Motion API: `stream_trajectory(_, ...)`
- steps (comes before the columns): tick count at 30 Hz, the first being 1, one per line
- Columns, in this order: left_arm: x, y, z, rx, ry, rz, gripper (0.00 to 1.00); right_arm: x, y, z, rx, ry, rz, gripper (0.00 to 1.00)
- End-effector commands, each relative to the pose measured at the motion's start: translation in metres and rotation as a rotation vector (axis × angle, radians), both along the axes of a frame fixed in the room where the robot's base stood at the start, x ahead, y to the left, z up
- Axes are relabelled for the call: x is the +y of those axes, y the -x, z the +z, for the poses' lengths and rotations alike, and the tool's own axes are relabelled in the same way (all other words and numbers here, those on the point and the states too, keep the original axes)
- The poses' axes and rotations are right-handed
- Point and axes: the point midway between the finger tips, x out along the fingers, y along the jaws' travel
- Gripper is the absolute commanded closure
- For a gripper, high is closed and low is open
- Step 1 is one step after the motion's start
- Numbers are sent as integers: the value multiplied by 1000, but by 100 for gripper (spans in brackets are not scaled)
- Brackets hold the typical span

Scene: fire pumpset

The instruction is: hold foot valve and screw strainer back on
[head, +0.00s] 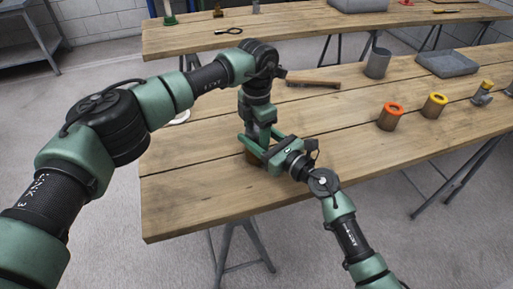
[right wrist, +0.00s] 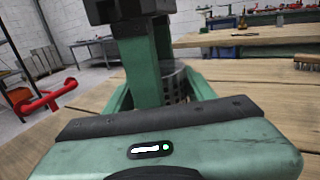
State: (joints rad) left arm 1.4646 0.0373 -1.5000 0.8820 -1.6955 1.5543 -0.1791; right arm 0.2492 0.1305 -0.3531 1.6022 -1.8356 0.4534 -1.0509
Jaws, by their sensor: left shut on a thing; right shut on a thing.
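My two grippers meet over the near-left part of the front workbench (head: 190,205). My left gripper (head: 257,138) comes down from above and is shut on the foot valve, which is mostly hidden by the jaws. My right gripper (head: 260,149) comes in low from the right and is shut on the strainer. In the right wrist view the strainer (right wrist: 176,84) shows as a grey perforated cylinder between the green fingers, partly behind my left gripper's finger. A small brown part (head: 252,158) shows below the grippers. I cannot tell whether the valve and strainer are threaded together.
A wooden-handled brush (head: 314,82) lies behind the grippers. To the right stand a grey cup (head: 378,63), a grey tray (head: 447,64), an orange-topped can (head: 390,117) and a yellow-topped can (head: 434,105). The bench's near-left surface is clear.

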Motion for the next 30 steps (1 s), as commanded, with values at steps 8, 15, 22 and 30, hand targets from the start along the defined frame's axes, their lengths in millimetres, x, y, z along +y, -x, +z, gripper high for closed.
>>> stream_trajectory(8, 0, 0, 0, -1, 1, -131, 93, 1, 1, 0, 1, 0, 4, 100)
stream_trajectory(15, 0, 0, 1, -1, 0, -129, 23, 1, 1, 0, 1, 0, 3, 100)
stream_trajectory(22, 0, 0, 1, 1, 0, -127, 23, 0, 0, 0, 1, 0, 2, 100)
stream_trajectory(30, 0, 0, 27, -2, 0, -126, 23, 0, 0, -1, 1, 0, 0, 100)
